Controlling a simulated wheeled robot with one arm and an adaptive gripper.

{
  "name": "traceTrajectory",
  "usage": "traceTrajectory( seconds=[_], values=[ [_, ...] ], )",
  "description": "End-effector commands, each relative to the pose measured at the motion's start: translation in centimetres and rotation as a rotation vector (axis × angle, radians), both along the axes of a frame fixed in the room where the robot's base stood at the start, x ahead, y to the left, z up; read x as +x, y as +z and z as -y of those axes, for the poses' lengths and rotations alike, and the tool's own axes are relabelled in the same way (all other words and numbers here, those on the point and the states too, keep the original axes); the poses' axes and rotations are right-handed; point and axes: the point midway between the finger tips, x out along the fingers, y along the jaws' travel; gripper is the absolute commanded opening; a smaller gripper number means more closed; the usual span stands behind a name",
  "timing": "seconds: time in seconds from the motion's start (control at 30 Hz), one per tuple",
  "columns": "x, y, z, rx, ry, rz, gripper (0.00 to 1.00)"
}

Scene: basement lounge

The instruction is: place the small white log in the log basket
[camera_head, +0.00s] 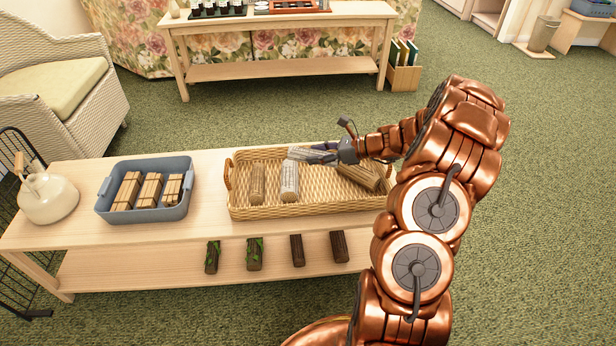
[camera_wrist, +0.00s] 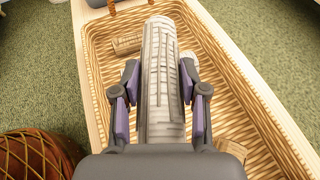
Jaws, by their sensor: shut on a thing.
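A small white log (camera_wrist: 160,75) with grey bark marks is between the purple-padded fingers of my gripper (camera_wrist: 160,95) in the wrist view. In the head view the gripper (camera_head: 328,152) is shut on this log (camera_head: 298,153) over the far side of the wicker log basket (camera_head: 240,208). I cannot tell whether the log touches the basket floor. Another white log (camera_head: 289,182) lies in the basket beside a light brown log (camera_head: 258,184). A brown log (camera_head: 357,177) lies at the right end, partly behind my arm.
A blue-grey bin (camera_head: 101,209) with split wood and a white kettle (camera_head: 48,198) stand left on the table (camera_head: 212,204). Several dark logs, such as the brown one (camera_head: 297,250), are on the lower shelf. A far table (camera_head: 282,20) holds small items.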

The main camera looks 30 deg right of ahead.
Motion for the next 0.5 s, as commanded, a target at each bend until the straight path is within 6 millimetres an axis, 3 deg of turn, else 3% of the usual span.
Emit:
traceTrajectory(
  seconds=[0.1,0.2,0.37,0.5],
  values=[
    [-1.1,-0.7,2.4,0.004,-0.020,0.001,0.03],
    [-1.7,-1.3,3.3,0.007,-0.026,0.003,0.03],
    [-2.0,-2.5,3.7,0.010,-0.027,0.004,0.03],
    [-2.0,-4.5,3.7,0.010,-0.026,0.003,0.03]
  ],
)
